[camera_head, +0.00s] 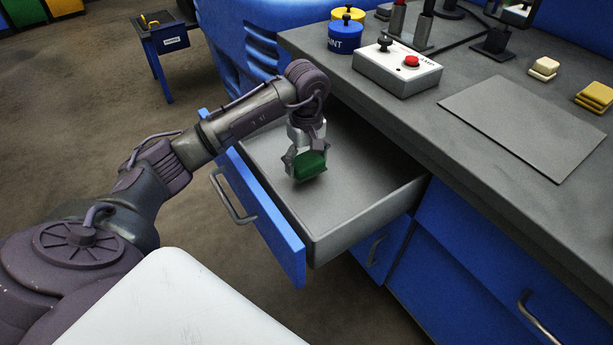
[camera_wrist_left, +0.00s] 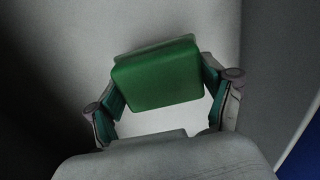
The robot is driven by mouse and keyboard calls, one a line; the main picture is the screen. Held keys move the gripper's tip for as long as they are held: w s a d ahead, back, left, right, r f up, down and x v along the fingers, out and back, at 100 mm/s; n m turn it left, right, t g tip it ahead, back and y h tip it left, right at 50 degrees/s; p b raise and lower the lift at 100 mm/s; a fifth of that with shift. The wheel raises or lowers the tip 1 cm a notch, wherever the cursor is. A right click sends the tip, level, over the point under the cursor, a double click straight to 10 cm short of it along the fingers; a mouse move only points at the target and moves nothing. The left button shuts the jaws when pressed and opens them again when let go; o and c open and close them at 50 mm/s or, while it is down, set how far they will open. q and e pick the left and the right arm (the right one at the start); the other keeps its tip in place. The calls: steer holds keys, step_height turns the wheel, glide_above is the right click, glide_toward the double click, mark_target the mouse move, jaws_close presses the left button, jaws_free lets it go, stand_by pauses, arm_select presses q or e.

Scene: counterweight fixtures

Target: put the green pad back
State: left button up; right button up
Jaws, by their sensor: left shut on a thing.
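The green pad (camera_head: 310,166) is a small block with rounded edges. It is between the fingers of my left gripper (camera_head: 304,165), which is shut on it. In the left wrist view the pad (camera_wrist_left: 160,76) is tilted slightly, with a finger of the left gripper (camera_wrist_left: 168,100) against each side. The pad is over the inside of the open grey drawer (camera_head: 345,235) with a blue front. I cannot tell whether the pad touches the drawer floor. My right gripper is not in view.
The grey worktop (camera_head: 430,110) overhangs the drawer's back. On it are a control box (camera_head: 398,72) with a red button, paint tins (camera_head: 345,37), a flat grey mat (camera_head: 520,125), cream pads (camera_head: 544,67) and yellow pads (camera_head: 596,95). The rest of the drawer looks empty.

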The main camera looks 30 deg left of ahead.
mark_target(307, 182)
arm_select(q)
step_height(307, 182, down, 4)
steer(key=shift+d+r, duration=0.1)
steer(key=shift+f, duration=0.2)
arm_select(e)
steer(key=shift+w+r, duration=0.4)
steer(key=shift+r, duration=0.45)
arm_select(q)
steer(key=shift+f+b, duration=0.15)
steer(key=shift+b, duration=0.2)
steer(key=o, duration=1.1)
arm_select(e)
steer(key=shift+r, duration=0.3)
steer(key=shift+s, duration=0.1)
arm_select(q)
steer(key=shift+r, duration=0.2)
step_height(307, 182, up, 12)
steer(key=shift+f+p, duration=0.1)
steer(key=shift+p, duration=0.65)
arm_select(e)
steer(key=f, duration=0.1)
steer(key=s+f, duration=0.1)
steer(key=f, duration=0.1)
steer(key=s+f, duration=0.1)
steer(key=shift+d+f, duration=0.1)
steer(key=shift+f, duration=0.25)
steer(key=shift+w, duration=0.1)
